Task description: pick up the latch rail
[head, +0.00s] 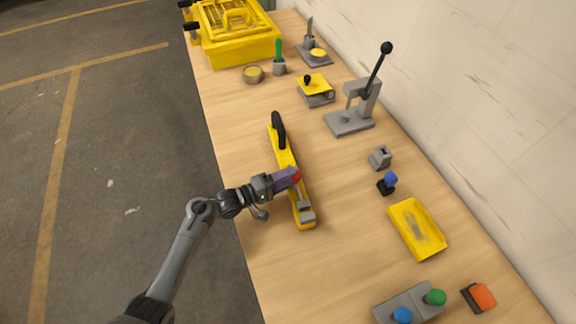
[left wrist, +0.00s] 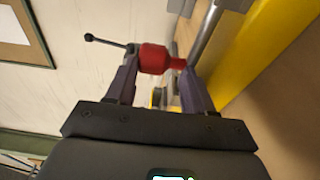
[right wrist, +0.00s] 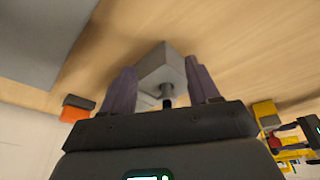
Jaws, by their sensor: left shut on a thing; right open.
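The latch rail, which I take to be the long yellow bar (head: 284,158), lies on the bench with a black handle (head: 278,130) at its far end and grey fittings near its front end. A red knob (head: 297,176) is at its middle. My left gripper (head: 291,177) reaches over the bar from the left. In the left wrist view its fingers (left wrist: 158,75) are shut on the red knob (left wrist: 153,59), beside the yellow bar (left wrist: 262,55). My right gripper (right wrist: 160,78) is open, seen only in the right wrist view; a grey block (right wrist: 160,66) shows beyond its fingers.
A yellow tray (head: 408,218), a grey button box (head: 385,309) and an orange button (head: 482,297) are at the right. A lever press (head: 352,121) stands near the wall. A yellow crate (head: 240,51) is at the far end. The bench around the bar is clear.

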